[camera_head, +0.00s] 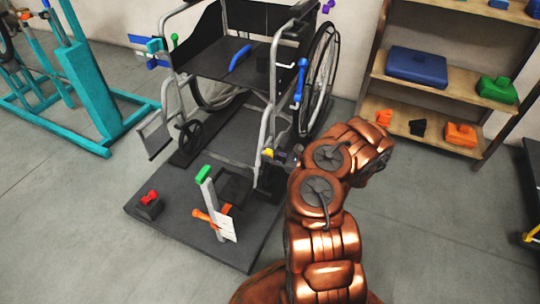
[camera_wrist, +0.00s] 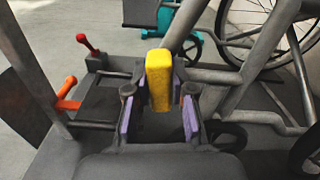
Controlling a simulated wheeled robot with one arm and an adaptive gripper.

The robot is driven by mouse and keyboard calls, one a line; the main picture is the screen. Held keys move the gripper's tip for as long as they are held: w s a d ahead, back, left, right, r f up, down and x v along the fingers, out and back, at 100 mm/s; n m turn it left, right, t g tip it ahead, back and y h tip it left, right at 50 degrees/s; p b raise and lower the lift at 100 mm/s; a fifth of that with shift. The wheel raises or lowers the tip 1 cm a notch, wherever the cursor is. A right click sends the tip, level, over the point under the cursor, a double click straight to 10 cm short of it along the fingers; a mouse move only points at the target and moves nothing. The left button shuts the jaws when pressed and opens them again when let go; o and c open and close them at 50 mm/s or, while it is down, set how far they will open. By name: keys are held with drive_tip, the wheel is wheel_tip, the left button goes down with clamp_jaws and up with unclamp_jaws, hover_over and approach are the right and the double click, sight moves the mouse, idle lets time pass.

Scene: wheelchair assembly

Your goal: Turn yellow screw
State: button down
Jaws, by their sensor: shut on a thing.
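The yellow screw (camera_wrist: 158,80) shows as a yellow block-like head in the middle of the wrist view. My gripper (camera_wrist: 158,112) is around it, with a purple-padded finger on each side, and is shut on it. In the head view the yellow screw (camera_head: 268,152) is a small spot at the front frame of the wheelchair (camera_head: 262,90). My gripper (camera_head: 284,155) is beside it there, partly hidden by my copper arm. The screw's shaft is hidden.
The wheelchair stands on a dark platform (camera_head: 180,238). A footrest part with a green top (camera_head: 203,174) and orange handle (camera_head: 205,216) stands in front, beside a red-knobbed block (camera_head: 149,204). Shelves (camera_head: 450,100) stand at right, a teal frame (camera_head: 92,85) at left.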

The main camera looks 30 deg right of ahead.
drive_tip(key=shift+m, duration=0.6)
drive_tip(key=c, duration=1)
unclamp_jaws()
drive_tip(key=v, duration=1.2)
